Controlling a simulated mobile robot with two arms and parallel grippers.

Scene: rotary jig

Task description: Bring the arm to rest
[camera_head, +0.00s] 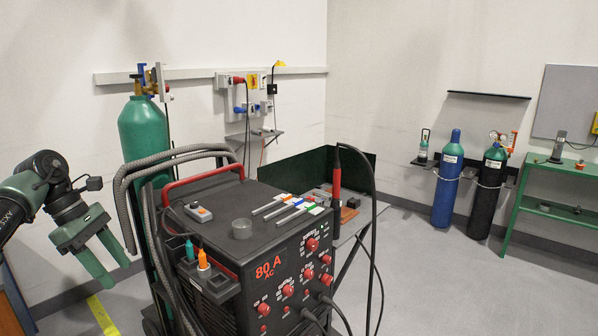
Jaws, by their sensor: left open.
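My left arm (48,190) comes in from the left edge. Its gripper (116,274) has green fingers that point down and to the right. The fingers are apart with nothing between them. The gripper is left of the black welding machine (275,230) and the green gas cylinder (143,140), in front of the back wall. In the picture it lies close to the grey hose (124,205); I cannot tell how far apart they are in depth. My right gripper is not in view.
The machine's top holds a small grey control box (198,212), a clear cup (242,229) and several coloured-tip rods (288,205). A dark green screen (290,165) stands behind. Blue (447,180) and black (487,195) cylinders and a green shelf (560,210) are at right. Floor between is clear.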

